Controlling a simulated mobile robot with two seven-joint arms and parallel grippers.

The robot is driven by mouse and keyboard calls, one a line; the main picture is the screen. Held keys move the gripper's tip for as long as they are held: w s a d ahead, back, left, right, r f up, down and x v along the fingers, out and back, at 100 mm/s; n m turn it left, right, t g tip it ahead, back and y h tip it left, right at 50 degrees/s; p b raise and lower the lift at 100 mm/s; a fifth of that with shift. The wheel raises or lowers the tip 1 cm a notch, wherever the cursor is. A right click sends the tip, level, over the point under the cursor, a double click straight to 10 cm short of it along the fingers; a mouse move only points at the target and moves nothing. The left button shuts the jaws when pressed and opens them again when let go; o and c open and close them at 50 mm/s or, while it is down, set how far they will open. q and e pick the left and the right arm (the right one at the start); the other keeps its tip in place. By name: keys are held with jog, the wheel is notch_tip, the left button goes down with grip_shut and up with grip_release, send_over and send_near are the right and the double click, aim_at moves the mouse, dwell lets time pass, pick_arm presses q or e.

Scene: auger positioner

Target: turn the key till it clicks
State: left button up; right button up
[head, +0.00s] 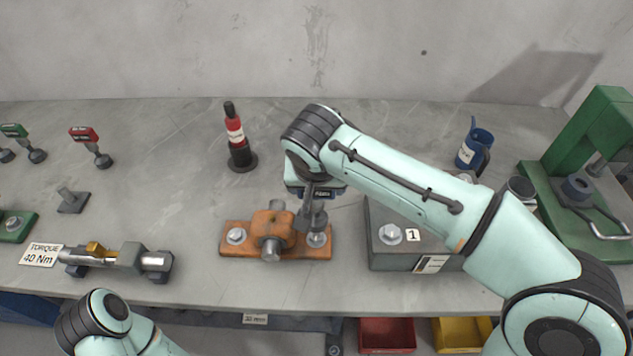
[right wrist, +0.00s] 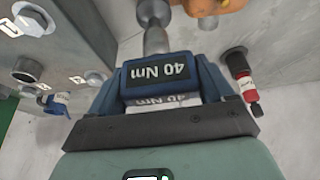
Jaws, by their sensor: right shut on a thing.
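My right gripper (head: 316,188) is shut on a blue torque key (right wrist: 158,78) marked "40 Nm". The key's grey shaft (head: 312,212) points down to the right-hand bolt (head: 316,240) of an orange bearing block (head: 274,220). Its lower end appears to be at the bolt head, but I cannot tell whether it is fully seated. The left-hand bolt (head: 236,235) of the block is in plain view. In the right wrist view the shaft (right wrist: 155,35) runs away from the gripper beside the orange block. My left arm shows at the lower left; its gripper is out of frame.
A grey block (head: 390,260) with a bolt and a "1" label stands right of the orange block. A "TORQUE 40 Nm" card (head: 41,255) lies left, beside a metal fixture (head: 118,258).

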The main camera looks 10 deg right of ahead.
aim_at(316, 205)
pick_arm(q)
jog(key=shift+s+f+b, duration=0.25)
jog(key=shift+f+b, duration=0.35)
jog(key=shift+f, duration=0.05)
jog(key=shift+s+f+b, duration=0.2)
jog(key=shift+f+b, duration=0.45)
jog(key=shift+f, duration=0.05)
jog(key=shift+s+f+b, duration=0.25)
jog(key=shift+f+b, duration=0.35)
jog(key=shift+f, duration=0.05)
pick_arm(e)
jog(key=shift+f, duration=2.5)
pick_arm(q)
jog(key=shift+s+f+b, duration=0.15)
jog(key=shift+f+b, duration=0.4)
jog(key=shift+f, duration=0.05)
pick_arm(e)
jog(key=shift+f, duration=0.8)
jog(key=o, duration=0.9)
jog(key=c, duration=0.9)
